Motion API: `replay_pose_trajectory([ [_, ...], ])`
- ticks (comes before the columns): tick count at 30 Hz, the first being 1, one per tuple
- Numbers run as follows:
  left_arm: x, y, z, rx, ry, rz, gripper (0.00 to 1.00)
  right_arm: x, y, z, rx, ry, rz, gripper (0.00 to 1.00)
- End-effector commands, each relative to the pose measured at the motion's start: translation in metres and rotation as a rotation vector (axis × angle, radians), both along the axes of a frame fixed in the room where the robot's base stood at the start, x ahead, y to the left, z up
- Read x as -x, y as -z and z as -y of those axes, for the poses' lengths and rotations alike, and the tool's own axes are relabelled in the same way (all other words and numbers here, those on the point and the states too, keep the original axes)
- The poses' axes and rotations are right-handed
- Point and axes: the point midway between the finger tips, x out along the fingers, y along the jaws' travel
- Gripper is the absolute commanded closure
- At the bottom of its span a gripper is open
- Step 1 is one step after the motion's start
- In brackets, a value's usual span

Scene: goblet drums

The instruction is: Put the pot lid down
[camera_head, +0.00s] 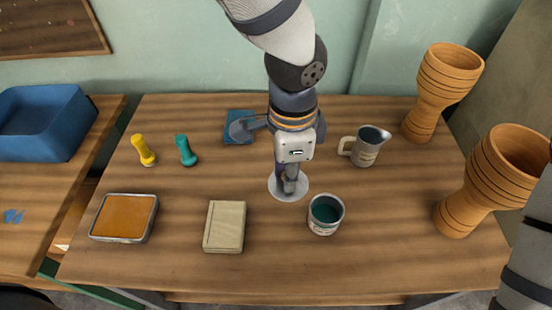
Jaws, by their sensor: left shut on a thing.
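The pot lid (277,190) is a pale, round disc near the middle of the table. My left gripper (290,179) comes down from above and is shut on the lid at its centre. The gripper hides the middle of the lid and its knob. I cannot tell whether the lid touches the table or is just above it. An open can-like pot (325,214) with a dark teal inside stands just to the right and nearer. My right gripper is out of view; only a part of my right arm shows at the right edge.
A cream box (224,227) and an orange-filled tray (124,218) lie front left. Yellow (144,150) and teal (186,150) small objects stand behind. A blue square (240,139) lies at the back, a jug (365,146) right. Goblet drums (493,178) (441,92) stand far right.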

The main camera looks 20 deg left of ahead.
Motion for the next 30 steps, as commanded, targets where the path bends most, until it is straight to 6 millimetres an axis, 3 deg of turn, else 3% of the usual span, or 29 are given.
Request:
replay_pose_trajectory([
  [1,-0.013,0.020,-0.007,0.004,-0.007,-0.023,1.00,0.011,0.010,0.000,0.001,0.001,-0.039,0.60],
  [6,-0.057,0.051,-0.030,0.003,-0.004,-0.030,1.00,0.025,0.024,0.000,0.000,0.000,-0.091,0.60],
  [12,-0.084,0.082,-0.043,0.003,-0.002,-0.023,1.00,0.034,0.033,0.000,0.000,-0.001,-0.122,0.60],
  [17,-0.094,0.095,-0.048,0.003,-0.003,-0.022,1.00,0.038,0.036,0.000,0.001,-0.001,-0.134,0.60],
  [22,-0.095,0.124,-0.048,0.002,-0.001,-0.021,1.00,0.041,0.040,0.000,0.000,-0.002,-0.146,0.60],
  [30,-0.095,0.124,-0.048,0.003,-0.001,-0.017,1.00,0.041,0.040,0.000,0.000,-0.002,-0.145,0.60],
])
